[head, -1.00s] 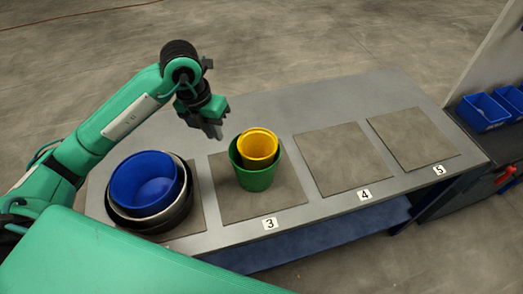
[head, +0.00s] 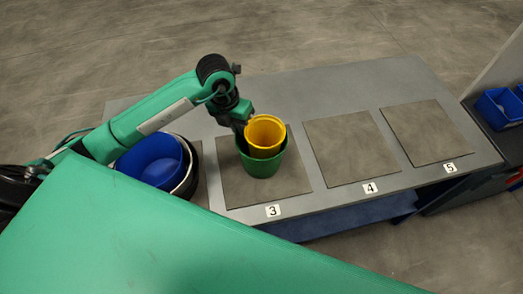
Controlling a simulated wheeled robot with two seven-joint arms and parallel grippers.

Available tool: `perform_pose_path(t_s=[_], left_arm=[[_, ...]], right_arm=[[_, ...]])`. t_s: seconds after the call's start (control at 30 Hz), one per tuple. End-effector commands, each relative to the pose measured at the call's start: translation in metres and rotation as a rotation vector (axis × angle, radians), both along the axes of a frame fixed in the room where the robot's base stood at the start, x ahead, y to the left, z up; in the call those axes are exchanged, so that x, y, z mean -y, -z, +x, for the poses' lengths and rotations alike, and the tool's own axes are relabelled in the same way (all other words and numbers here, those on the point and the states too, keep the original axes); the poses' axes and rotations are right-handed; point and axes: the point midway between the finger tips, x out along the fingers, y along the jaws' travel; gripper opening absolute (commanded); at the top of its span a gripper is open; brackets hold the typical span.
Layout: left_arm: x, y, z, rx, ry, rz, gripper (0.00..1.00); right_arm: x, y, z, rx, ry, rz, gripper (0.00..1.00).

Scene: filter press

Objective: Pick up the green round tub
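The green round tub (head: 262,168) stands upright on the mat marked 3 (head: 230,194). A yellow tub (head: 266,136) sits inside it and rises above its rim. My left gripper (head: 241,134) points down at the left side of the green tub's rim, close beside the yellow tub. Its fingertips are partly hidden at the rim, so I cannot tell whether they touch it or how far apart they are. My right gripper is not in view.
A blue tub (head: 152,161) nests in a pale and a dark tub at the left, partly behind my arm. Mats 4 (head: 342,148) and 5 (head: 427,132) are empty. Blue bins (head: 499,108) stand at the far right.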

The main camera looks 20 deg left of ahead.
Motion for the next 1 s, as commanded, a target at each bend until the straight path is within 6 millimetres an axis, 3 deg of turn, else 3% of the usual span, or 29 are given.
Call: perform_pose_path(t_s=[0.13,0.3,0.5,0.6,1.0], left_arm=[[0.004,0.023,0.001,-0.004,-0.002,-0.001,0.12],[0.006,0.038,0.003,-0.001,-0.001,-0.001,0.12],[0.006,0.039,0.003,0.0,-0.001,0.0,0.12],[0.006,0.039,0.003,0.0,-0.001,0.0,0.0],[0.005,0.039,0.003,0.0,-0.001,0.001,0.0]], right_arm=[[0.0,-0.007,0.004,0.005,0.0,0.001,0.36],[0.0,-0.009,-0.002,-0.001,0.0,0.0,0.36],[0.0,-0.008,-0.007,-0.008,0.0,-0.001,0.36],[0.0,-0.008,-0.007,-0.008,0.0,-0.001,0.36],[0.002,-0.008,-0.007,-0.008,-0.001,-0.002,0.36]])
